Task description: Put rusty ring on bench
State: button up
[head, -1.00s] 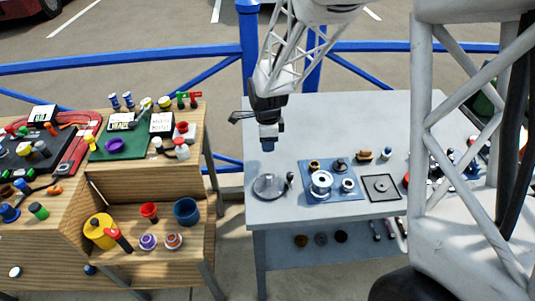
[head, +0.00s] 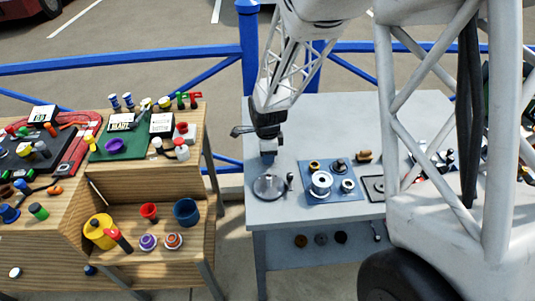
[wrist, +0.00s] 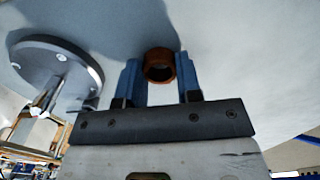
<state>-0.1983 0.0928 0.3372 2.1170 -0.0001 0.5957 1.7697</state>
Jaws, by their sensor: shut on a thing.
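A small rusty ring (wrist: 159,53) sits between the two blue fingers of my gripper (wrist: 157,76) in the wrist view. The fingers are shut on it, one on each side. In the head view my gripper (head: 268,156) is low over the left part of the grey bench (head: 300,130); the ring cannot be made out there. The pale bench top is close behind the ring in the wrist view, with a dark shadow beside it. I cannot tell whether the ring touches the surface.
A round grey disc-shaped part (head: 269,187) lies just in front of my gripper; it also shows in the wrist view (wrist: 50,65). A blue mat (head: 330,190) with a spool (head: 320,183) is to the right. A wooden stepped stand (head: 190,130) is left. The bench's back middle is clear.

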jog(key=shift+f, duration=0.1)
dwell(0.3)
jog(key=o, duration=0.9)
jog(key=shift+o, duration=0.2)
notch_tip(320, 180, up, 12)
dwell(0.9)
